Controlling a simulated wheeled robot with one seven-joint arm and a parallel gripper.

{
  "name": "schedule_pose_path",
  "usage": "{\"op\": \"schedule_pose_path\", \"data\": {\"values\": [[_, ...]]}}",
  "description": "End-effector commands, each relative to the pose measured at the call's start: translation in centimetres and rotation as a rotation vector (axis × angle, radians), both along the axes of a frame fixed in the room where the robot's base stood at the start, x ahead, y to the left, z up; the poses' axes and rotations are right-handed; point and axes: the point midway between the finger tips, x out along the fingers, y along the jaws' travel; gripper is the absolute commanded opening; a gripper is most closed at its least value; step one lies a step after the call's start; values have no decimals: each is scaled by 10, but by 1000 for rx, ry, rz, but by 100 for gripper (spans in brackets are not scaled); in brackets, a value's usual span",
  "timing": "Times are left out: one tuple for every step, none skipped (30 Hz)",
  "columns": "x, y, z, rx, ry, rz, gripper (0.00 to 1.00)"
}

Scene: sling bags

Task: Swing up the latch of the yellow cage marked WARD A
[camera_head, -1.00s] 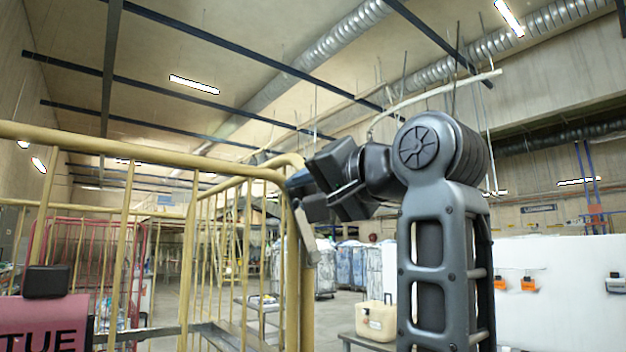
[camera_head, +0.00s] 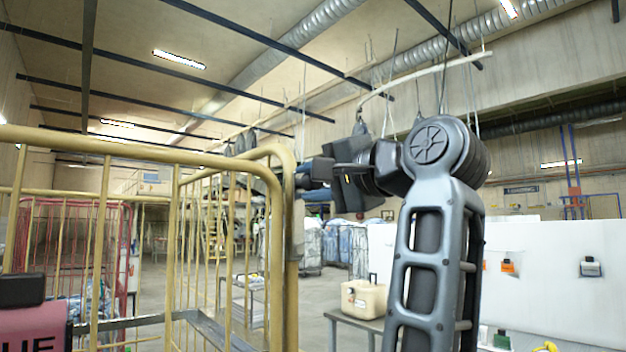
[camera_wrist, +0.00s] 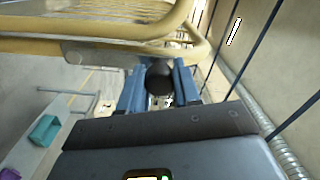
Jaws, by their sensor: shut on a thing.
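The yellow cage (camera_head: 180,161) fills the left of the head view, its near corner post close to my gripper. No WARD A marking shows. My gripper (camera_head: 306,178) is beside the top of that post, its jaws pointing left. In the wrist view my gripper (camera_wrist: 159,82) has its blue fingers shut on a dark round knob (camera_wrist: 159,77), which looks like the end of the latch. A grey bar (camera_wrist: 105,59) runs from the knob left along the yellow tube. In the head view the latch is mostly hidden at the post.
A pink sign (camera_head: 32,330) with letters ending in UE and a black block (camera_head: 22,290) stand at lower left. A red cage (camera_head: 70,240) is behind. A cream box (camera_head: 363,299) sits on a grey table (camera_head: 350,322). A white partition (camera_head: 540,270) stands right.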

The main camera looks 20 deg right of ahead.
Motion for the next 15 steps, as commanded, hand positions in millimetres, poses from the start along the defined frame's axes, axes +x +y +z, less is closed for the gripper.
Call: {"op": "schedule_pose_path", "data": {"values": [[0,-3,0,5,1,-5,0],[0,-3,0,5,1,-5,0],[1,-3,0,5,2,-5,0],[1,-3,0,5,2,-5,0],[1,-3,0,5,2,-5,0],[0,-3,0,5,2,-6,0],[1,-3,0,5,2,-6,0],[1,-3,0,5,2,-6,35],[1,-3,0,5,2,-5,39],[1,-3,0,4,2,-5,42],[0,-3,0,4,2,-5,45],[0,-2,0,4,2,-4,48],[0,-2,0,3,2,-4,51],[0,-2,0,3,2,-4,54],[0,-2,0,3,1,-3,58]]}}
